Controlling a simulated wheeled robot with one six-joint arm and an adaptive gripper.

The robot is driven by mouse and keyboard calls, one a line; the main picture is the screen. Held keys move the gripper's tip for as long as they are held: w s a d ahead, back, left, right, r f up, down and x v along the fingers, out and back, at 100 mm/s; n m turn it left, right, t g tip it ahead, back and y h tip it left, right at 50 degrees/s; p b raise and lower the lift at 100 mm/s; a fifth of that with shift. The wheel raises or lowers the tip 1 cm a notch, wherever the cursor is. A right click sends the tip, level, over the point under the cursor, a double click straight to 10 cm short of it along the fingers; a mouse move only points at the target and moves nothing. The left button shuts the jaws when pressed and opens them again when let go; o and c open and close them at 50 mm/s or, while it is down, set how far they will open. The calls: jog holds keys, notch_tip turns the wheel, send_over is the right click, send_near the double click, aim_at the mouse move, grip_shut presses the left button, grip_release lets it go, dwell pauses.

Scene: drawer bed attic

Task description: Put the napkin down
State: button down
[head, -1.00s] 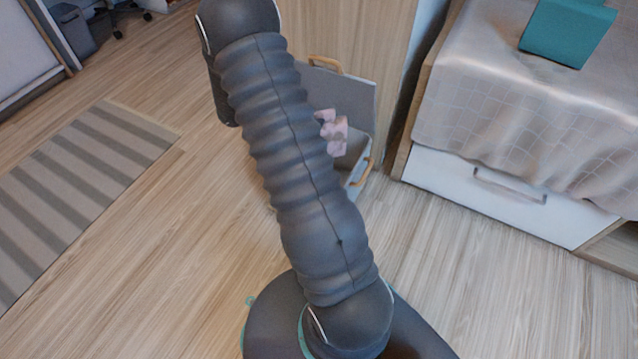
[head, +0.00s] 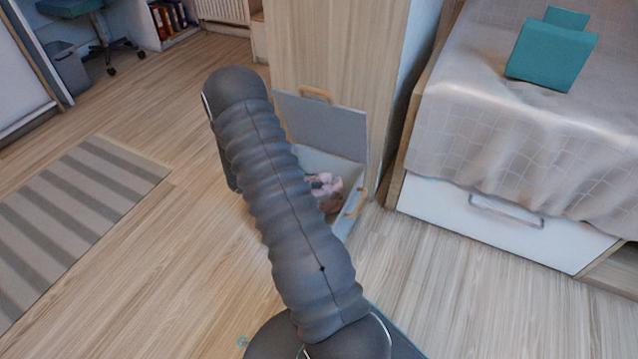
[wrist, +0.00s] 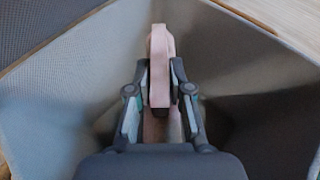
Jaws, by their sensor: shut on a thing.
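The pink napkin (head: 325,183) shows in the head view inside the opening of a grey box (head: 312,158), just right of my arm. In the wrist view the napkin (wrist: 160,62) stands narrow and upright between the fingertips of my gripper (wrist: 160,78), which is shut on it. The grey inner walls of the box (wrist: 245,65) surround the gripper on both sides. A darker pinkish-brown part shows below the napkin; I cannot tell if it is the same cloth. In the head view my arm hides the gripper and the left part of the box.
The box's grey lid (head: 335,128) stands open against a wooden cabinet (head: 335,50). A striped rug (head: 80,205) lies left. The wooden floor around is clear.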

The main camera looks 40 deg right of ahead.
aim_at(330, 197)
jog(key=x, duration=0.2)
jog(key=shift+s+d, duration=0.15)
jog(key=shift+d, duration=0.15)
jog(key=shift+a+f, duration=0.1)
jog(key=shift+f, duration=0.7)
jog(key=c, duration=1.1)
grip_release()
jog(key=shift+o, duration=0.2)
jog(key=shift+r, duration=0.1)
